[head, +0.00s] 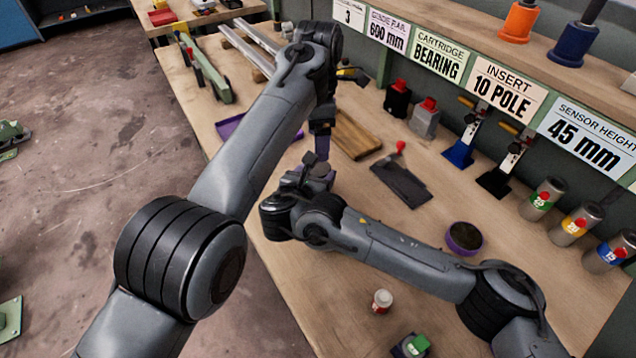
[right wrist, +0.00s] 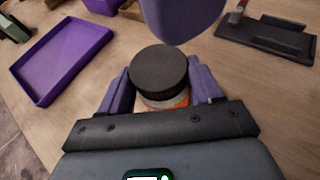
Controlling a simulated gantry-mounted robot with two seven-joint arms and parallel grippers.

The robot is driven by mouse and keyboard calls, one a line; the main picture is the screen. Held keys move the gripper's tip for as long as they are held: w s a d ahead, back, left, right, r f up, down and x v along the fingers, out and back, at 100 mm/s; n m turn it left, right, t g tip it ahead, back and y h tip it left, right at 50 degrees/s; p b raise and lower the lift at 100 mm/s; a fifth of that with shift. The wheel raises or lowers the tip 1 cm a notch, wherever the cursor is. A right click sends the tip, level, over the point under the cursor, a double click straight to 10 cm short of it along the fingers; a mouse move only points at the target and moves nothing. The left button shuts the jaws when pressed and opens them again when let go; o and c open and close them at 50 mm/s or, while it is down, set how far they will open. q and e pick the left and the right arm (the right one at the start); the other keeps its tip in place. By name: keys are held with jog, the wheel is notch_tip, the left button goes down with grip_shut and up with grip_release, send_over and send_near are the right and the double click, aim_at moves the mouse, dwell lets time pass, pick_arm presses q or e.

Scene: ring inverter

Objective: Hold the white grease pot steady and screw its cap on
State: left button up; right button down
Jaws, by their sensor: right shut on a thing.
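My right gripper (right wrist: 158,100) is shut on the grease pot (right wrist: 165,103), with a purple finger on each side of it. Only a thin white and orange strip of the pot shows. A black round cap (right wrist: 159,70) sits level on top of the pot; I cannot tell how tightly. In the head view the cap (head: 321,170) is a small dark disc at my right gripper (head: 308,182). My left gripper (head: 322,145) points down just above the cap. One purple finger of it shows behind the cap in the right wrist view; its jaw opening is unclear.
A purple tray (right wrist: 62,60) lies beside the grippers, and a dark flat holder (head: 402,182) lies to their right. Labelled shelves line the back.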

aim_at(318, 167)
pick_arm(q)
jog(key=shift+m, duration=2.2)
jog(key=shift+f, duration=4)
jog(key=c, duration=1.1)
jog(key=m, duration=0.3)
